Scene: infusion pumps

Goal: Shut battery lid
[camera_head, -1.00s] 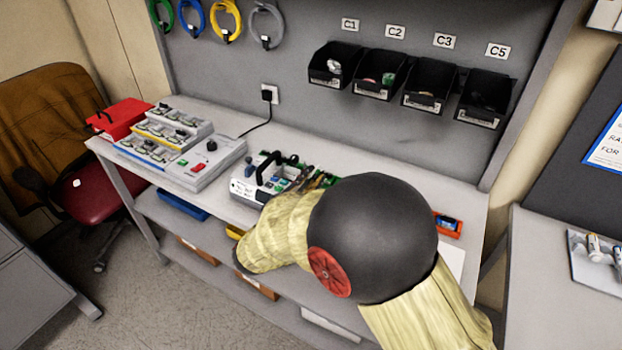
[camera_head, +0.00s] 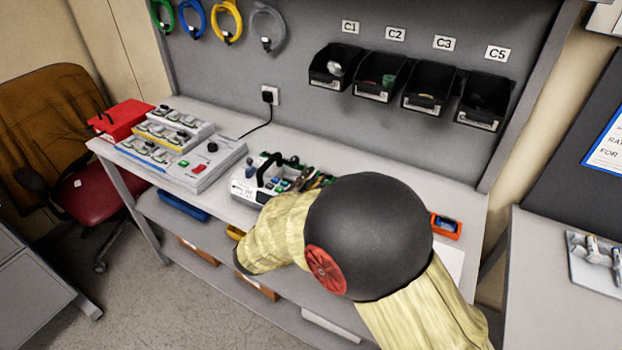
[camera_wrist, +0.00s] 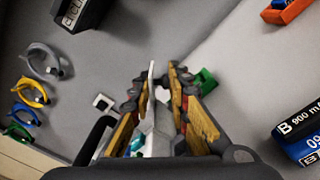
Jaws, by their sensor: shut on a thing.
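The pump (camera_head: 246,191) is a pale unit with a black carry handle on the bench. My arm covers its right side in the head view. In the wrist view my gripper (camera_wrist: 160,80) has its two orange-padded fingers close around a thin, pale upright plate, which looks like the battery lid (camera_wrist: 151,98). The lid's hinge and the battery opening are hidden. The gripper's fingers (camera_head: 318,181) show only partly in the head view, beside the pump. A dark battery (camera_wrist: 300,130) with white lettering is at the right of the wrist view.
A larger grey charging station (camera_head: 205,165) and a red case (camera_head: 122,118) stand to the left on the bench. An orange tray (camera_head: 446,227) is at the right. Black bins (camera_head: 381,75) hang on the back panel. Bare bench lies behind the pump.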

